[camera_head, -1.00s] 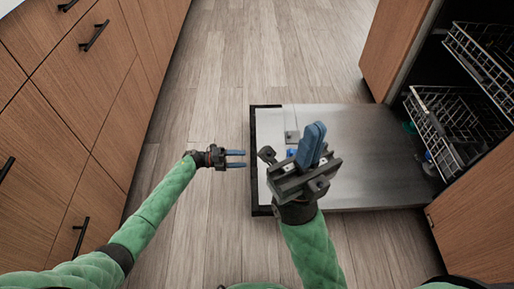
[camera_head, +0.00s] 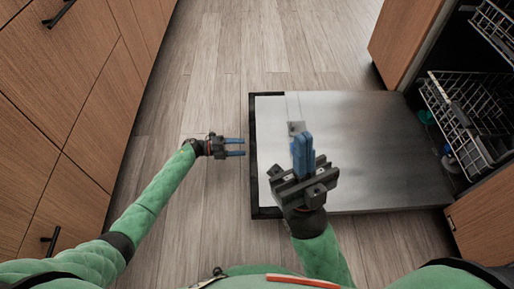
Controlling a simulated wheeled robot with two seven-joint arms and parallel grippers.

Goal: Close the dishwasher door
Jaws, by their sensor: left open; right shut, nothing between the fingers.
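The dishwasher door (camera_head: 375,150) lies folded down flat, its silver inner face up and its dark top edge to the left. The dishwasher opening with its racks is at the right. My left gripper (camera_head: 236,147) is open and empty, its blue fingers pointing right, just left of the door's dark edge. My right gripper (camera_head: 302,148) is shut and empty, its blue fingers together, and appears over the left part of the door. I cannot tell whether it touches the door. It hides a part of the door's inner face.
The lower dish rack (camera_head: 462,115) stands inside the dishwasher, with an upper rack (camera_head: 493,30) above. Wooden cabinets (camera_head: 70,90) with black handles line the left side. The wood floor (camera_head: 215,60) between is clear.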

